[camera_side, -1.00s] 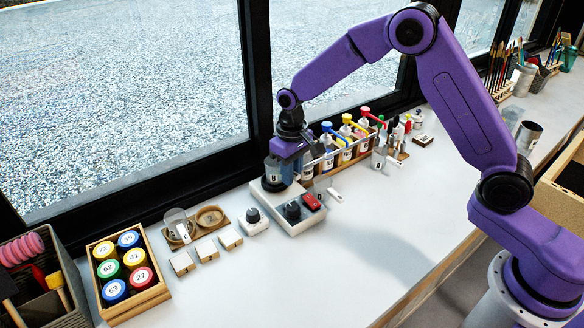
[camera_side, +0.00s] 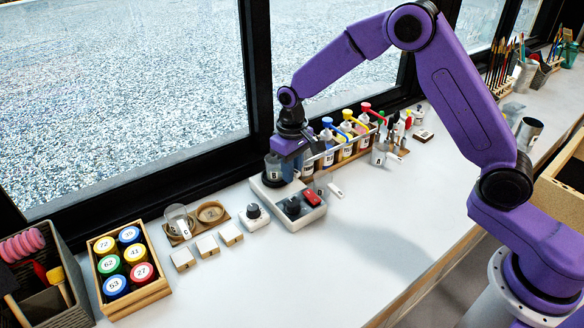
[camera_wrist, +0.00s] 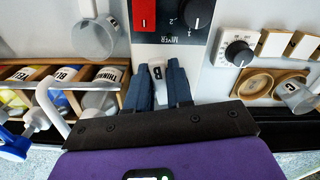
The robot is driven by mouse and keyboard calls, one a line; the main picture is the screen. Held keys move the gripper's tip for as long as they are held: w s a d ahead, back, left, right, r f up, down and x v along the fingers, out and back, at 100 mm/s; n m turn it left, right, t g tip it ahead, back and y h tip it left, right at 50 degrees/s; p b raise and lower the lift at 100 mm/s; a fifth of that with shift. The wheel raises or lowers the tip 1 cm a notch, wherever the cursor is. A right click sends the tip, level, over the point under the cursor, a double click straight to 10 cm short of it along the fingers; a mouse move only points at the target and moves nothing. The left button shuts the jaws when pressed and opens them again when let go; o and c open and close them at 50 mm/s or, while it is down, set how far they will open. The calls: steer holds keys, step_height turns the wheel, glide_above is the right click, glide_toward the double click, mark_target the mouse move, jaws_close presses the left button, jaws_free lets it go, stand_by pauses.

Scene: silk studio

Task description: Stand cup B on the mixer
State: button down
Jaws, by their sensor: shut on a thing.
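Cup B (camera_side: 273,170) is a clear cup with a white label, upright at the back end of the mixer. My gripper (camera_side: 284,168) is shut on it; in the wrist view the label of cup B (camera_wrist: 157,72) shows between the two dark blue fingers of my gripper (camera_wrist: 158,88). The mixer (camera_side: 311,212) is a pale box with a dark panel, a black knob and a red switch; the mixer panel (camera_wrist: 170,38) also shows in the wrist view. The cup is over the mixer's back part. Whether its base touches the mixer is hidden.
A small dial box (camera_side: 254,217) stands left of the mixer. A bottle rack (camera_side: 348,152) stands behind and right of the mixer. A clear cup with a handle (camera_side: 322,182) is close on the right. The front bench is clear.

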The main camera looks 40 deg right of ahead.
steer(key=shift+f, duration=0.15)
steer(key=c, duration=0.9)
jaws_free()
step_height(320, 180, up, 17)
steer(key=shift+r, duration=0.2)
steer(key=s+d+f+n, duration=0.2)
steer(key=s+d+n, duration=0.1)
steer(key=s, duration=0.8)
steer(key=s+d+f+n, duration=0.2)
steer(key=s+d+n, duration=0.1)
steer(key=s, duration=0.9)
steer(key=s+d+f+n, duration=0.2)
steer(key=s+d+n, duration=0.1)
steer(key=s, duration=0.9)
steer(key=shift+s+d+n, duration=0.25)
steer(key=shift+n, duration=0.35)
